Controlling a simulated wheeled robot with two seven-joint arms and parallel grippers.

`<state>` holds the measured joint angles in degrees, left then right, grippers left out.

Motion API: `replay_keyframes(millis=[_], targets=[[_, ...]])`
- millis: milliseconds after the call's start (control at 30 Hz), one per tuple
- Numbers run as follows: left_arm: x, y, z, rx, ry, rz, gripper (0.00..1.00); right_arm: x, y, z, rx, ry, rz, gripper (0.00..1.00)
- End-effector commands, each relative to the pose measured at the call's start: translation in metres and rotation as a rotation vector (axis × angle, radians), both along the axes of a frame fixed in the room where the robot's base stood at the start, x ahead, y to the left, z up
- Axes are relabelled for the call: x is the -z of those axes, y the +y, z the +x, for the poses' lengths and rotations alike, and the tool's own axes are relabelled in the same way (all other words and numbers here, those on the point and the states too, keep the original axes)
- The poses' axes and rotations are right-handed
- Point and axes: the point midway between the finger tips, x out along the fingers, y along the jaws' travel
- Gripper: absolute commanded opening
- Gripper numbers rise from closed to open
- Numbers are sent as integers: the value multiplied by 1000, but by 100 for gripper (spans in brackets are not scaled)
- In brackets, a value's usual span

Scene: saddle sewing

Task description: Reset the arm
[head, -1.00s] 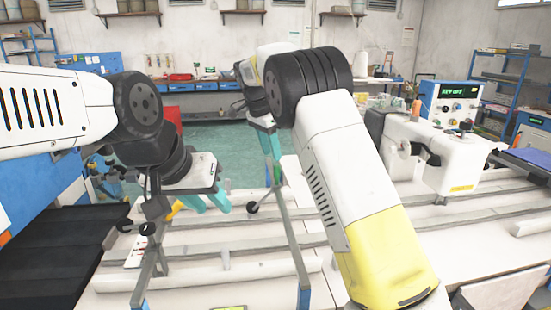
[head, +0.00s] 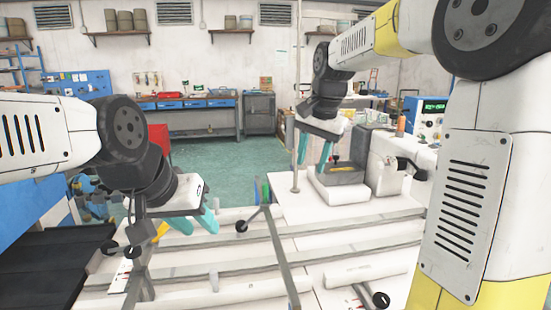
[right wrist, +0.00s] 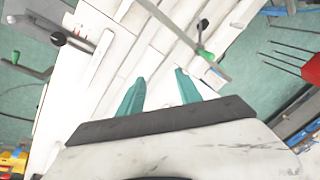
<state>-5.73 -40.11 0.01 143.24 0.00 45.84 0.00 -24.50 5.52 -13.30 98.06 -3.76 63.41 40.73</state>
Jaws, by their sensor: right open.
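My right gripper (head: 313,155) has two teal fingers pointing down, apart and empty, in the head view. It is raised over the far part of the white table (head: 375,207), near the white sewing machine (head: 385,165). In the right wrist view the fingers of my right gripper (right wrist: 160,90) are spread with nothing between them. My right arm rises at the right and bends across the top. My left gripper (head: 195,223) hangs low over the left part of the table. Its teal fingers are apart and I see nothing between them.
Metal rails (head: 350,232) run across the table. A thin upright post (head: 295,160) stands close beside my right gripper. A control box with a green display (head: 428,106) is at the right. A dark ribbed surface (head: 50,260) lies at the left. Green floor (head: 215,160) is open behind.

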Motion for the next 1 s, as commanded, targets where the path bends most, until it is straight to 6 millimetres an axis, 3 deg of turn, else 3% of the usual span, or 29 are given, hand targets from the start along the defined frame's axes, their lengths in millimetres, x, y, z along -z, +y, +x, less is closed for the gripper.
replay_keyframes(millis=[33, 267, 400, 600, 800, 1000], targets=[[0, 0, 0, 0, 0, 0, 36, -5, -10, -19, -33, -25, 13, 41], [0, 0, 0, 0, 0, 0, 36, -7, -36, -98, -218, -153, 18, 41], [0, 0, 0, 0, 0, 0, 36, 3, -45, -146, -324, -239, -15, 41], [0, 0, 0, 0, 0, 0, 36, 25, -50, -199, -445, -337, -89, 41], [0, 0, 0, 0, 0, 0, 36, 40, -51, -221, -502, -377, -137, 41], [0, 0, 0, 0, 0, 0, 36, 42, -51, -223, -509, -381, -142, 41]])
